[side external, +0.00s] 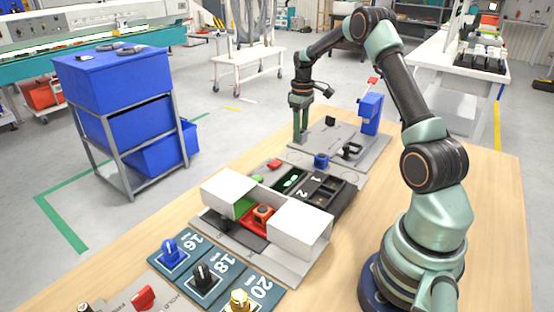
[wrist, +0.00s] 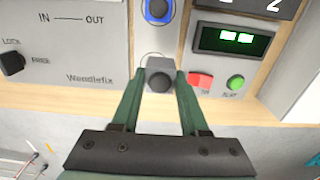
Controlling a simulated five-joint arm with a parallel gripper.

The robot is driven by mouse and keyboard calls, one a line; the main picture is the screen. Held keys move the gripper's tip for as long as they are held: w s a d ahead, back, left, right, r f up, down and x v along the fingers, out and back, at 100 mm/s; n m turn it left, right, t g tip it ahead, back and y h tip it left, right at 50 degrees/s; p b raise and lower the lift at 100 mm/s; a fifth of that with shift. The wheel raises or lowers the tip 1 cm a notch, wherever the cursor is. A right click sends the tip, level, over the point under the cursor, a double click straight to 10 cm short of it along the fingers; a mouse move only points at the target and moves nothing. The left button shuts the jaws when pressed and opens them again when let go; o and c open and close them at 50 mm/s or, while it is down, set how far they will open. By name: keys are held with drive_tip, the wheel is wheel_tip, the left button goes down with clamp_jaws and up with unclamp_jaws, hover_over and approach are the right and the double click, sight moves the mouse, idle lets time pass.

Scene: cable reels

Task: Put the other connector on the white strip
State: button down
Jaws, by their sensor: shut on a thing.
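My gripper (wrist: 160,74) is shut on a small grey block with a dark round face, the held connector (wrist: 160,66). In the side external view my gripper (side external: 300,138) points down at the far end of the bench, and the held piece cannot be made out. The white strip (wrist: 155,36) runs between two grey panels. A blue connector (wrist: 158,10) sits on it and also shows in the side external view (side external: 321,160). In the wrist view a thin circle marked on the strip is partly hidden behind the held connector. Whether that connector touches the strip is unclear.
The IN–OUT panel (wrist: 75,50) carries a black knob (wrist: 12,62). On the other side are a green display (wrist: 232,39), a red button (wrist: 201,81) and a green button (wrist: 236,82). A tall blue post (side external: 370,114) stands behind the strip. White boxes (side external: 302,228) stand nearer.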

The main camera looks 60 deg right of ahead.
drive_tip(key=shift+w+d+f, duration=0.25)
drive_tip(key=shift+w+f, duration=0.15)
drive_tip(key=shift+w, duration=0.2)
drive_tip(key=shift+w+d+f, duration=0.2)
drive_tip(key=shift+w+f, duration=0.2)
drive_tip(key=shift+w, duration=0.2)
drive_tip(key=shift+f, duration=2.2)
drive_tip(key=shift+f, duration=0.15)
drive_tip(key=shift+f, duration=0.1)
drive_tip(key=shift+c, duration=1.7)
unclamp_jaws()
drive_tip(key=shift+f, duration=0.1)
wheel_tip(320, 180, up, 8)
